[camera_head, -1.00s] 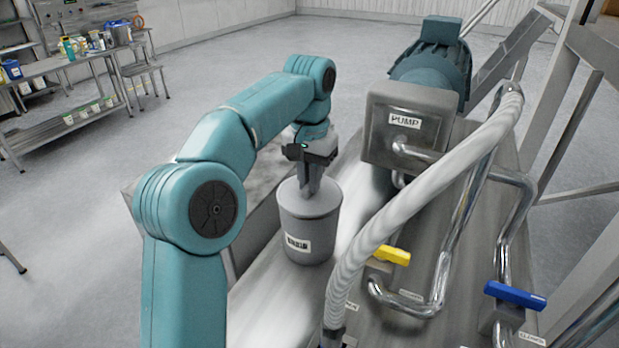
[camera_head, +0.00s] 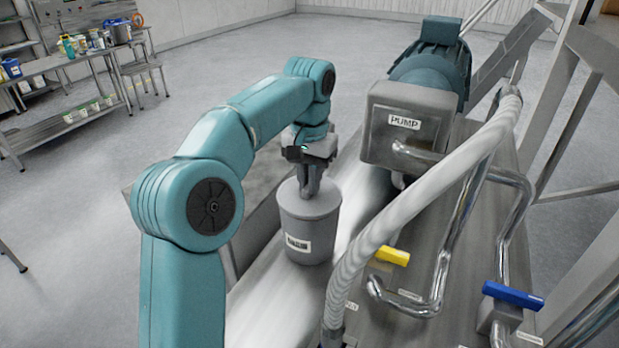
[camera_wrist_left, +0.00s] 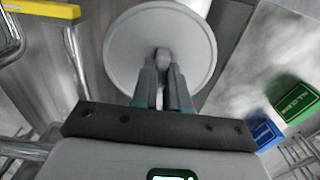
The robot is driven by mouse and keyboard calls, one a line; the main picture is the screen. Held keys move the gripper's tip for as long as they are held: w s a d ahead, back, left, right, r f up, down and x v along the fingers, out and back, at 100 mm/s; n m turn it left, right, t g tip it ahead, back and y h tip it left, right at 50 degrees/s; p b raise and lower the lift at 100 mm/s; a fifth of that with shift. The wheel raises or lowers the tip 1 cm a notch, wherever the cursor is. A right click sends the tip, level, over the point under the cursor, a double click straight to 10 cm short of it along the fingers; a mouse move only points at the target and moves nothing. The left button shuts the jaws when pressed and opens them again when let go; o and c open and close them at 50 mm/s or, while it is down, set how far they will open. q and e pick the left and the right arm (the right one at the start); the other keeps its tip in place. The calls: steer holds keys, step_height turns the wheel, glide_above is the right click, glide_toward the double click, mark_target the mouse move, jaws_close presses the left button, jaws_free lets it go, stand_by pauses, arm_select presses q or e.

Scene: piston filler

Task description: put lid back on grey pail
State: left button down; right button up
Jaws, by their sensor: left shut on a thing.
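The grey pail (camera_head: 309,232) stands upright on the metal surface, with a white label on its front. The grey round lid (camera_wrist_left: 128,48) fills the top of the left wrist view and has a small knob in its middle. In the head view the lid (camera_head: 292,200) appears on the pail's top; I cannot tell whether it is fully seated. My left gripper (camera_head: 310,191) points down over the pail. In the wrist view its fingers (camera_wrist_left: 163,70) are closed on the lid's knob. My right gripper is not in view.
The pump (camera_head: 410,122) stands behind and right of the pail. A ribbed hose (camera_head: 395,225) arches close on the right, beside a yellow valve handle (camera_head: 392,256) and a blue one (camera_head: 513,294). In the wrist view, green (camera_wrist_left: 297,103) and blue (camera_wrist_left: 264,133) containers show at right.

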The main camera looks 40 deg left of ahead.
arm_select(q)
steer(key=shift+f, duration=0.15)
stand_by(0.9)
steer(key=shift+p, duration=0.3)
stand_by(0.4)
steer(key=c, duration=0.6)
jaws_free()
steer(key=shift+r, duration=3.55)
jaws_close()
